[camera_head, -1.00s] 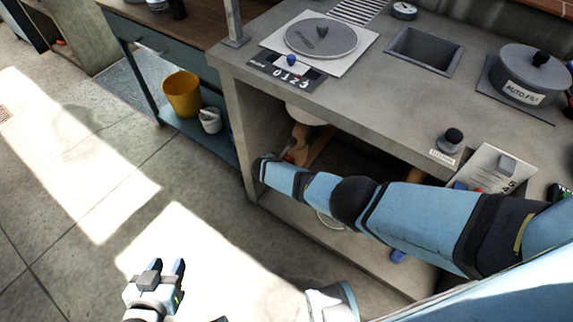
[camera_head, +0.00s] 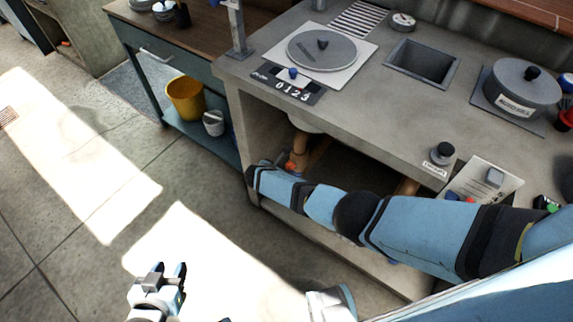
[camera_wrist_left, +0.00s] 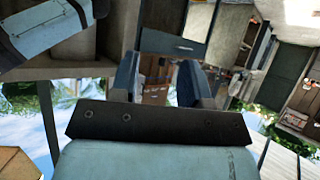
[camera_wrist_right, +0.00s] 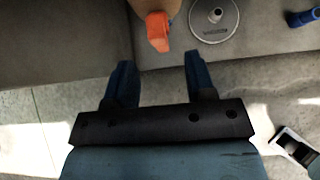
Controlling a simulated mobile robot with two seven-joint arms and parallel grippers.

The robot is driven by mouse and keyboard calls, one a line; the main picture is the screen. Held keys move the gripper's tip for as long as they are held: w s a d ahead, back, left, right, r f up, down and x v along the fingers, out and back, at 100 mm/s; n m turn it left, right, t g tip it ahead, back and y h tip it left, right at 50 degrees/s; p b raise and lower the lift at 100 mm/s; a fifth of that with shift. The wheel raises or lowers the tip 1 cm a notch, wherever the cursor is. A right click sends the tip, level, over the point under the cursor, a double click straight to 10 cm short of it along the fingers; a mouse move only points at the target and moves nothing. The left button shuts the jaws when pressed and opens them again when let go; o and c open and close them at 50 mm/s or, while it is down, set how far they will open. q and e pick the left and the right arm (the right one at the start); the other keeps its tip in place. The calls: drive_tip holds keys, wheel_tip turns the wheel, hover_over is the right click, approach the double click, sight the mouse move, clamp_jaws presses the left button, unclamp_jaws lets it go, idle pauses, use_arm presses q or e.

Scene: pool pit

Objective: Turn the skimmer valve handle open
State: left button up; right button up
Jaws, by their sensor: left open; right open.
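An orange handle (camera_head: 290,167) sits on a tan pipe (camera_head: 300,144) inside the opening under the counter. I take it for the skimmer valve handle; no label on it is readable. In the right wrist view the orange handle (camera_wrist_right: 158,32) stands ahead of my right gripper (camera_wrist_right: 160,75), beyond the fingertips and roughly centred between them. The right gripper is open and empty, apart from the handle. In the head view my right arm covers most of that gripper. My left gripper (camera_head: 169,267) is open and empty, low over the floor at the left.
A white disc marked VACUUM (camera_wrist_right: 214,18) and a blue handle (camera_wrist_right: 303,18) are near the orange one. The concrete counter (camera_head: 340,100) overhangs the opening. On it are a round lid (camera_head: 322,50) and a blue knob (camera_head: 293,72). A yellow bucket (camera_head: 185,98) stands left; the floor is clear.

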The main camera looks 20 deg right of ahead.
drive_tip(key=p+v, duration=0.3)
drive_tip(key=v, duration=0.5)
